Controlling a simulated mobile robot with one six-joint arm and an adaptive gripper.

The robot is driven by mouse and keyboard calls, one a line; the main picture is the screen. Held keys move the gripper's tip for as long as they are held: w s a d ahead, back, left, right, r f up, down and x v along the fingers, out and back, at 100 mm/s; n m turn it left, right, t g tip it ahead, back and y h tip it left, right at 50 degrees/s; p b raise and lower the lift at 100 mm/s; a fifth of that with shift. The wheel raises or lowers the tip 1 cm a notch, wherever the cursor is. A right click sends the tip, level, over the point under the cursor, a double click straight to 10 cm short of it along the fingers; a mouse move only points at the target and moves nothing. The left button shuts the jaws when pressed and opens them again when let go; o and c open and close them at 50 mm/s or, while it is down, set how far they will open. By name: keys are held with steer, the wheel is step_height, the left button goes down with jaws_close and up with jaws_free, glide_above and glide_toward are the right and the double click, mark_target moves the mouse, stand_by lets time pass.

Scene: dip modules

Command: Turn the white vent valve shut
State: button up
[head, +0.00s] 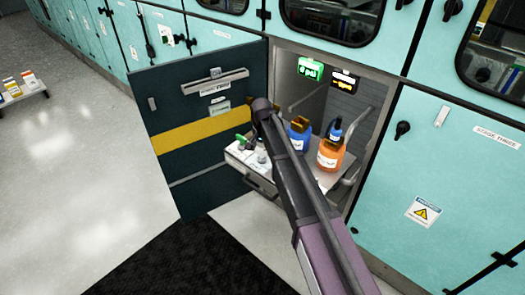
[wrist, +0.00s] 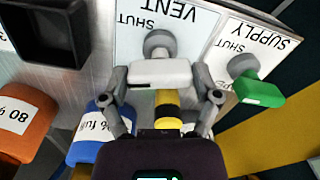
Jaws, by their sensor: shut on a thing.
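The white vent valve (wrist: 160,73) has a wide white handle on a round grey stem. It sits on a white plate (wrist: 190,45) marked VENT and SHUT, upside down in the wrist view. My gripper (wrist: 161,82) is shut on this handle, one grey finger at each end. The handle lies crosswise in the wrist view. Beside it is the green supply valve (wrist: 258,90), marked SUPPLY and SHUT, apart from my fingers. In the head view my arm largely hides the gripper and the vent valve; the green valve (head: 241,140) shows at the left.
A blue bottle (head: 299,137) and an orange bottle (head: 331,152) stand on the tray right of the valves. A dark door (head: 195,130) with a yellow stripe stands open at the left. A green display (head: 311,69) reads 0 psi.

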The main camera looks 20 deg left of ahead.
steer(key=shift+m, duration=1.6)
steer(key=o, duration=1)
steer(key=shift+c, duration=0.2)
steer(key=shift+r, duration=0.1)
